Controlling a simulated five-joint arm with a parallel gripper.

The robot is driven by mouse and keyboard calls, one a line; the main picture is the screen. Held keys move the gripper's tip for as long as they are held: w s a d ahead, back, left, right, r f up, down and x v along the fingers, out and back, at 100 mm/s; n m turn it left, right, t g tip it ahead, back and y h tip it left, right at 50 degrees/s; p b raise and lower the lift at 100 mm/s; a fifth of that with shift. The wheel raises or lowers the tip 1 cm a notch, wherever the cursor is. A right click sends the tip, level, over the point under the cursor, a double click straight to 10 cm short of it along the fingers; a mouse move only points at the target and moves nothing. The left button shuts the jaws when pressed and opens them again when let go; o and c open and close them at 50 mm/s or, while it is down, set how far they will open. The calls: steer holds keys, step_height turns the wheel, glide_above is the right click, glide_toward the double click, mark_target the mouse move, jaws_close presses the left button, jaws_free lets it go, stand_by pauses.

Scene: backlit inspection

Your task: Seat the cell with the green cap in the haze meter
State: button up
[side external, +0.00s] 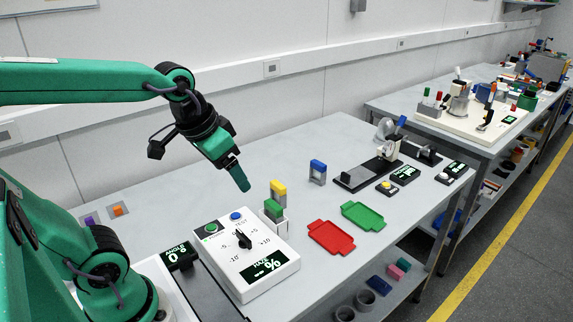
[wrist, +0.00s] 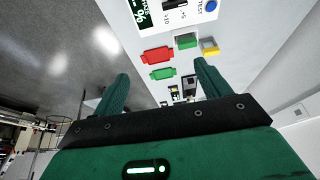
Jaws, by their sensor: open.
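The haze meter (side external: 228,262) is a white box with a dial, a green button, a blue button and a lit display; part of it shows at the top of the wrist view (wrist: 172,19). The green cap cell (side external: 273,209) stands upright at the meter's right back edge, also in the wrist view (wrist: 187,40); I cannot tell whether its foot is in a white holder. A yellow-capped cell (side external: 278,187) stands close behind it. My gripper (side external: 242,184) is above and behind the meter, apart from the cells. In the wrist view its fingers (wrist: 158,72) are spread and empty.
A red tray (side external: 331,238) and a green tray (side external: 362,216) lie right of the meter. A blue-capped block (side external: 318,168) stands farther back. A black instrument (side external: 362,175) is beyond. Small purple (side external: 89,221) and orange (side external: 119,211) blocks sit at left. The back middle of the bench is clear.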

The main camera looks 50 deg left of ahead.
steer(key=shift+t, duration=0.6)
steer(key=s, duration=0.2)
steer(key=s+d, duration=0.1)
steer(key=s, duration=0.1)
steer(key=shift+f, duration=0.25)
steer(key=shift+c, duration=0.3)
